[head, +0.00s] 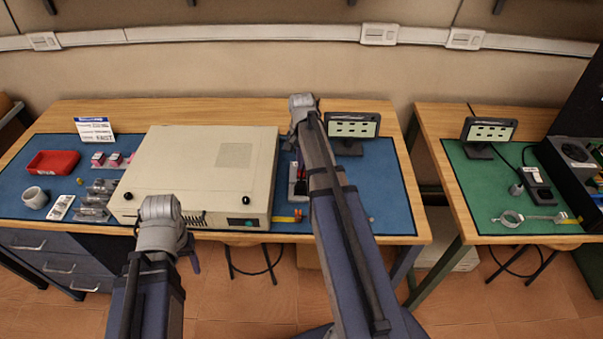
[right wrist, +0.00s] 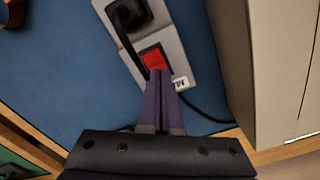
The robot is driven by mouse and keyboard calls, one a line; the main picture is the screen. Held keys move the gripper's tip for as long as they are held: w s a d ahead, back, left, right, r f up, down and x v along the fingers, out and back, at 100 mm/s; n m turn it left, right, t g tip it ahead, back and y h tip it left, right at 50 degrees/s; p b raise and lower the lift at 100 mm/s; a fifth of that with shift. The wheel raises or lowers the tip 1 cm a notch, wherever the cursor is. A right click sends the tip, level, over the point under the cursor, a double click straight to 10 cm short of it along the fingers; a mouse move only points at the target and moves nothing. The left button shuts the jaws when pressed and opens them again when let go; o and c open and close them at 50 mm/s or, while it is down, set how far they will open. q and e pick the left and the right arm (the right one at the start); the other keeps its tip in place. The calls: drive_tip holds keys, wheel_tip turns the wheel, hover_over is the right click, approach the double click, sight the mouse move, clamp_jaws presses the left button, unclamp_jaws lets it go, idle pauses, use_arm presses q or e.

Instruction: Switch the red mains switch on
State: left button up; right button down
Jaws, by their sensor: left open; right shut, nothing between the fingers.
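The red mains switch (right wrist: 155,59) is a red rocker in a grey power strip (right wrist: 173,39), seen close up in the right wrist view. A partly covered white label lies beside it. My right gripper (right wrist: 160,76) is shut and empty, its fingertips at the near edge of the red rocker. I cannot tell whether they touch it or which way the rocker is tilted. In the head view the power strip (head: 300,187) lies right of the beige case, partly behind my right arm. My left gripper (head: 165,242) is open in front of the case, mostly hidden by its own wrist.
A black plug (right wrist: 130,14) sits in the strip and a black cable runs beside it. The beige case (head: 200,165) stands close left of the strip. A small monitor (head: 352,126) stands behind at right. The blue mat (head: 385,190) has free room at right.

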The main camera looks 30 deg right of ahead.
use_arm(q)
wheel_tip(320, 180, up, 7)
drive_tip(key=p, duration=0.7)
use_arm(e)
wheel_tip(320, 180, up, 7)
idle(0.3)
